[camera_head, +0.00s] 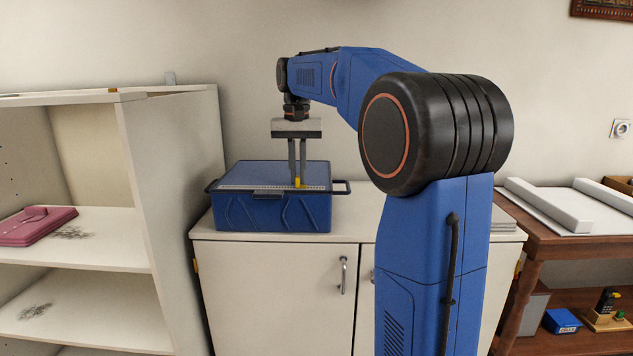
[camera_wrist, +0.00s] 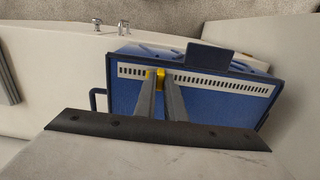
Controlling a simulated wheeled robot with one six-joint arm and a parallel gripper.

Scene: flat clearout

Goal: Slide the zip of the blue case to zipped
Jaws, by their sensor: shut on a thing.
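The blue case (camera_head: 275,212) sits on top of the white cabinet, with a dark handle at each side. Its pale toothed zip track (camera_wrist: 215,82) runs along the top near one edge. The yellow zip pull (camera_head: 298,182) is on the track, right of the middle in the head view. It also shows in the wrist view (camera_wrist: 160,73), left of the track's middle. My gripper (camera_head: 298,180) points down from above the case, its two fingers close together and shut on the yellow pull. The fingers partly hide the pull and a little of the track.
A brown wooden table (camera_head: 540,232) stands on the right.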

